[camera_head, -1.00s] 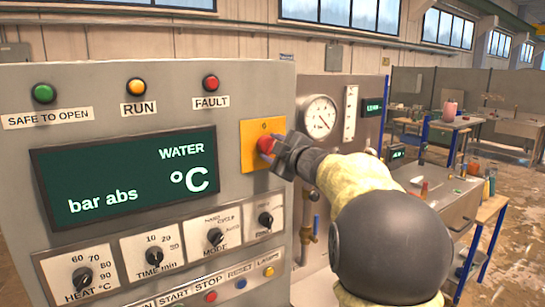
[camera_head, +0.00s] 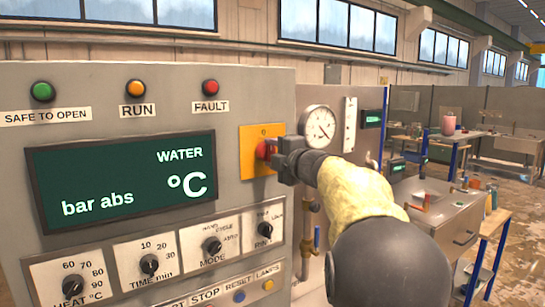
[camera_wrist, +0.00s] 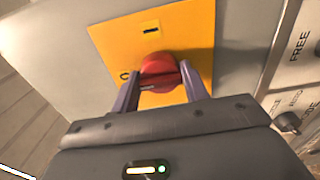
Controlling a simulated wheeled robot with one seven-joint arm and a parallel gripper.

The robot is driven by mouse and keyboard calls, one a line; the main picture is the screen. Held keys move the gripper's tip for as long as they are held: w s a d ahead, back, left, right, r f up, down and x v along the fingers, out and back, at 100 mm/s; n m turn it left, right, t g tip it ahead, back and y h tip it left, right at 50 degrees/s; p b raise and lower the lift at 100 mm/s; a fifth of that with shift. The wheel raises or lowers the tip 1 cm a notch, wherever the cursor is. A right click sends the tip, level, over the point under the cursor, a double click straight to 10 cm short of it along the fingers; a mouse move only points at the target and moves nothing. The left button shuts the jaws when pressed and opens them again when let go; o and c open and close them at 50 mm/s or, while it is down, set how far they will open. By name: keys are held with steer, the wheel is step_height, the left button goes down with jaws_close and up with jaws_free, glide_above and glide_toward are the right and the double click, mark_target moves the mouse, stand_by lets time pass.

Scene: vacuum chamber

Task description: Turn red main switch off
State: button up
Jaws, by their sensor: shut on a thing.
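The red main switch (camera_head: 265,150) is a red rotary knob on a yellow plate (camera_head: 250,165), at the right side of the grey control panel. In the wrist view the red knob (camera_wrist: 158,72) sits between the two fingers of my gripper (camera_wrist: 160,90), which is shut on it. The yellow plate (camera_wrist: 112,45) carries a "I" mark near its top and a "0" mark at its left in that view. In the head view my gripper (camera_head: 279,155) reaches the knob from the right and hides part of it.
The grey panel holds a dark display (camera_head: 120,180) and small knobs below it, including the MODE knob (camera_head: 212,246). Green, yellow and red lamps line its top. A round gauge (camera_head: 318,125) stands right of the panel. Benches fill the room further right.

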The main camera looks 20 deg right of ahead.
steer(key=shift+f, duration=0.1)
steer(key=o, duration=1)
steer(key=shift+s, duration=0.1)
steer(key=s+d+b, duration=0.3)
steer(key=s+b, duration=0.1)
steer(key=s, duration=1.3)
steer(key=shift+d, duration=0.15)
steer(key=shift+w, duration=0.1)
